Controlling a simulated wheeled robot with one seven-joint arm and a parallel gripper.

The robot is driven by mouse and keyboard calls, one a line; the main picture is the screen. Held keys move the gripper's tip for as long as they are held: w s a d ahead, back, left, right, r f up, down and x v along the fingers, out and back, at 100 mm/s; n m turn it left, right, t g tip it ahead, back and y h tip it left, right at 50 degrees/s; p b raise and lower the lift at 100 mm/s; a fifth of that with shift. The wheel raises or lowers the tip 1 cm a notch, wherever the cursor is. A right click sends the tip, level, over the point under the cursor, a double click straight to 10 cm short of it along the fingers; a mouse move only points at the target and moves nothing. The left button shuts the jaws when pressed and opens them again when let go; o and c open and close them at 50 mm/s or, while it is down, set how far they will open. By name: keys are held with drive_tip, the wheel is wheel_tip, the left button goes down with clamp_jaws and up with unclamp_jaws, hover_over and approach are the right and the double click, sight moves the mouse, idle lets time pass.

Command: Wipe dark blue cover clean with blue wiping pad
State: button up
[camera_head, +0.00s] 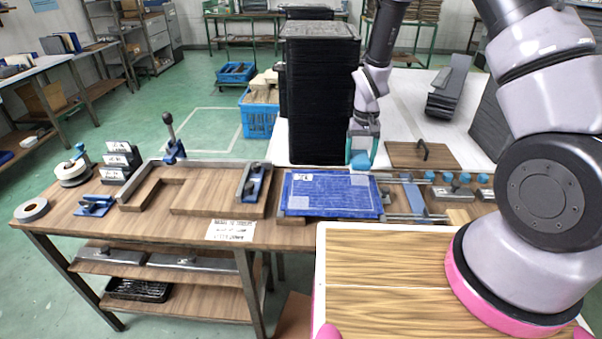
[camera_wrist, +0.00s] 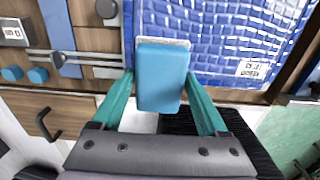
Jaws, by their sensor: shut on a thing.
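The dark blue cover (camera_head: 325,195) lies flat on the wooden workbench, just left of the rails. Its surface has a pale grid pattern and a white label at its upper left corner; it fills the upper part of the wrist view (camera_wrist: 225,45). My gripper (camera_head: 362,150) is at the cover's far right corner. In the wrist view my gripper (camera_wrist: 160,85) is shut on the blue wiping pad (camera_wrist: 160,80), a light blue block with a pale edge at its far end. The pad (camera_head: 361,162) is over the cover's edge; I cannot tell whether it touches.
A tall black stack (camera_head: 320,95) stands right behind the cover. A wooden board with a handle (camera_head: 422,154) lies to the right, near rails and several blue knobs (camera_head: 447,178). A blue clamp (camera_head: 252,183) and wooden frame (camera_head: 195,195) are to the left.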

drive_tip(key=shift+r, duration=1.4)
drive_tip(key=shift+a, duration=0.1)
